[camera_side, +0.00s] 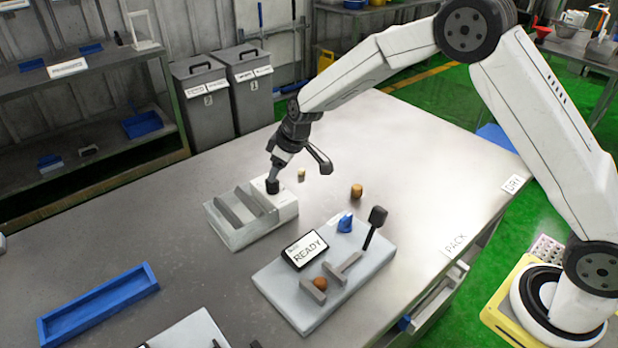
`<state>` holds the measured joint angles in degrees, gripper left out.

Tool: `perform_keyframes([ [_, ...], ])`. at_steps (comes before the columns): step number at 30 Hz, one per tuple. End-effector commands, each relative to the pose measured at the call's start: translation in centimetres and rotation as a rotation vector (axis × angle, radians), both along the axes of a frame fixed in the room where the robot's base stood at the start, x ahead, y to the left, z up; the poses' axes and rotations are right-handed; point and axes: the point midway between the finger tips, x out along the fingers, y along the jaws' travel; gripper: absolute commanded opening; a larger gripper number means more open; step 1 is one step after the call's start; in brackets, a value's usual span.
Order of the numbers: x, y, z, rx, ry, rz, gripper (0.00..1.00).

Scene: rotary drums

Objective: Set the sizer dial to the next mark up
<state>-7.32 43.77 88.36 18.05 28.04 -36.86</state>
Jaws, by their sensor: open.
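A pale grey block with slanted grooves (232,222) sits on the steel table. A small dark knob-like piece (272,187) shows at its back right corner; it may be the sizer dial, but no marks can be read. My gripper (298,172) is open, its fingers spread apart. One finger reaches down at the dark piece, and the other hangs to the right over the table.
A pale platform (275,284) in front carries a READY display (305,250), a black-headed lever (376,226), a blue piece (345,223) and an orange-brown ball (320,283). A blue tray (98,303) lies front left. The table's left middle is clear.

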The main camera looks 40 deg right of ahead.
Motion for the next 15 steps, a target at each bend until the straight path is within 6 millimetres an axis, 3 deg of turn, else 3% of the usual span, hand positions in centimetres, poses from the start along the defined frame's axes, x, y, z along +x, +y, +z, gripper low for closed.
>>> perform_keyframes([
  [6,0.8,0.5,-2.2,0.001,0.001,-0.001,0.56],
  [15,1.3,0.8,-3.6,0.001,0.000,0.000,0.56],
])
